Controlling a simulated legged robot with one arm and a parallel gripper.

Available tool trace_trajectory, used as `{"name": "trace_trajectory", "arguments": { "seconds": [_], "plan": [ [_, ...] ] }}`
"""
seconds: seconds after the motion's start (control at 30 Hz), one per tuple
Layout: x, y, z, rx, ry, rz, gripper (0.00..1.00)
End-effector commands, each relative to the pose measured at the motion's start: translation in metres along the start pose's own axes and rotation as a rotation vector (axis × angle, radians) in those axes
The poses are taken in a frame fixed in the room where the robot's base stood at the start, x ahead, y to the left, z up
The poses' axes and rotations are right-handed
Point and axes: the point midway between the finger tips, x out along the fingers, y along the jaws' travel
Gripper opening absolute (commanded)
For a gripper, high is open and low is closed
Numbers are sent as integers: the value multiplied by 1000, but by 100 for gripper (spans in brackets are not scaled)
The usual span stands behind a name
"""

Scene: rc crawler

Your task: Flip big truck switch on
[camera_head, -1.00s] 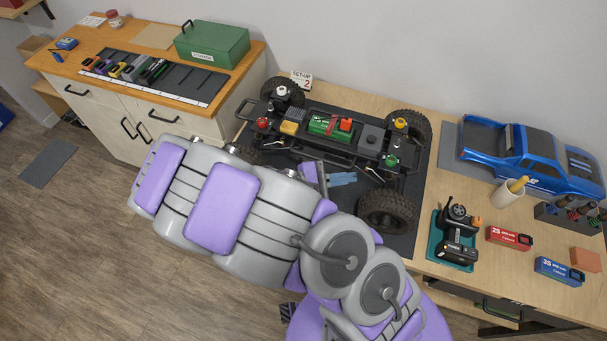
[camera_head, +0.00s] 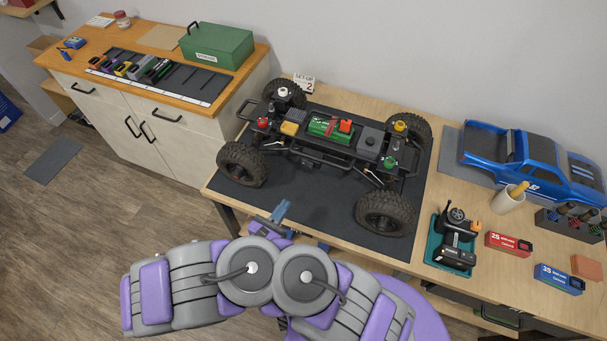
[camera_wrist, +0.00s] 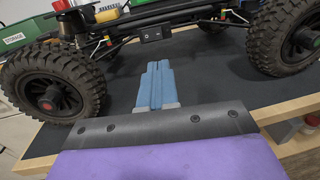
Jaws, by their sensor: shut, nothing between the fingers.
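The big truck is a bare black chassis (camera_head: 325,142) with large knobby tyres, standing on a dark mat (camera_head: 310,212). In the wrist view its near side frame (camera_wrist: 185,18) spans the top, between two wheels. A small dark box (camera_wrist: 152,33) hangs on that side; I cannot tell for sure whether it is the switch or how it is set. My gripper (camera_head: 283,208) is at the mat's front edge, apart from the truck and between its near wheels. In the wrist view its blue fingers (camera_wrist: 157,82) are together, empty, pointing toward the chassis side.
A blue truck body (camera_head: 530,160) lies at the right of the bench. A teal tray (camera_head: 452,240) with a controller, red and blue battery packs and a cup (camera_head: 507,200) are also there. A wooden cabinet (camera_head: 150,75) with a green box (camera_head: 217,45) stands at left.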

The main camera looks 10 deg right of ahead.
Motion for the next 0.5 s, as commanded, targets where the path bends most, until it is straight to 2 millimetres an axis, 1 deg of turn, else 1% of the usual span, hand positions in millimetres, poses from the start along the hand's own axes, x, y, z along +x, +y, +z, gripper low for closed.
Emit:
{"name": "trace_trajectory", "arguments": {
  "seconds": [0.37,0.5],
  "plan": [
    [-1,1,-2,-5,1,8,0],
    [6,1,-2,-4,0,6,0]
  ]
}}
